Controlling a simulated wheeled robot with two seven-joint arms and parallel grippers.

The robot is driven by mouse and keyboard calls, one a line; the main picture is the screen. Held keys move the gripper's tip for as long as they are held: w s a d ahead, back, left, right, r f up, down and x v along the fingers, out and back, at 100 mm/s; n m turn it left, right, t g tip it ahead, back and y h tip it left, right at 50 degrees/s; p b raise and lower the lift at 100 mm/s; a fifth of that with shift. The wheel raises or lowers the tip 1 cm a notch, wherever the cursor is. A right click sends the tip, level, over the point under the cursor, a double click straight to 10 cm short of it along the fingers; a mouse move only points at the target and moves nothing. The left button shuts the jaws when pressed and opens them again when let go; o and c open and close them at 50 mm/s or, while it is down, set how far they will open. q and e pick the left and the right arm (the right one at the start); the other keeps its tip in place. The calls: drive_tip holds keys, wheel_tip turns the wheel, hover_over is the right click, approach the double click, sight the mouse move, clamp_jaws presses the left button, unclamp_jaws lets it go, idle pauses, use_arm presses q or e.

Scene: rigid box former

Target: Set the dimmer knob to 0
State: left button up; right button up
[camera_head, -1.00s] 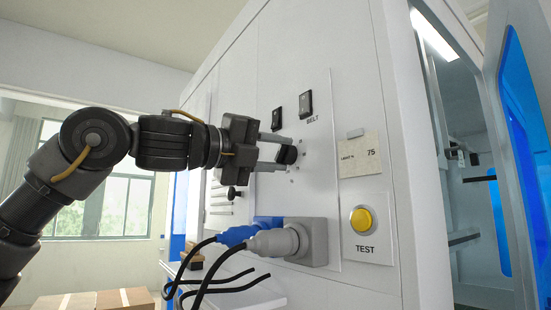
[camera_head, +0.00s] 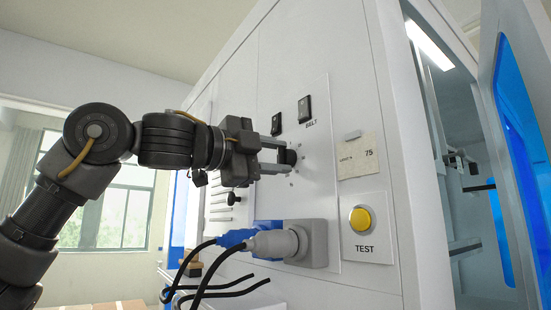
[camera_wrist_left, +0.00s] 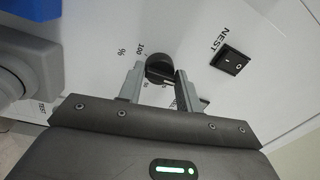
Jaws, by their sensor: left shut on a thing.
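The black dimmer knob (camera_head: 290,157) sticks out of the white front panel, below two rocker switches. In the wrist view the knob (camera_wrist_left: 160,69) shows close up, with "100", "%" and smaller scale marks printed around it. My left gripper (camera_head: 284,156) reaches in from the left, its two grey fingers on either side of the knob. It is shut on the knob; the wrist view shows the fingertips (camera_wrist_left: 157,80) at the knob's sides. The fingers and knob hide part of the scale, and I cannot read the exact setting. My right gripper is out of view.
Two black rocker switches (camera_head: 304,109) sit above the knob. Below are a grey plug (camera_head: 276,243) and a blue plug (camera_head: 236,238) with black cables. A card reading 75 (camera_head: 358,157) and a yellow TEST button (camera_head: 360,219) are to the right.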

use_arm(q)
drive_tip(key=shift+d+f, duration=0.1)
drive_tip(key=shift+f, duration=0.15)
drive_tip(key=o, duration=0.9)
drive_tip(key=shift+r, duration=0.1)
drive_tip(key=shift+o, duration=0.2)
drive_tip(key=b+v, duration=0.4)
drive_tip(key=v, duration=0.7)
drive_tip(key=shift+b, duration=0.35)
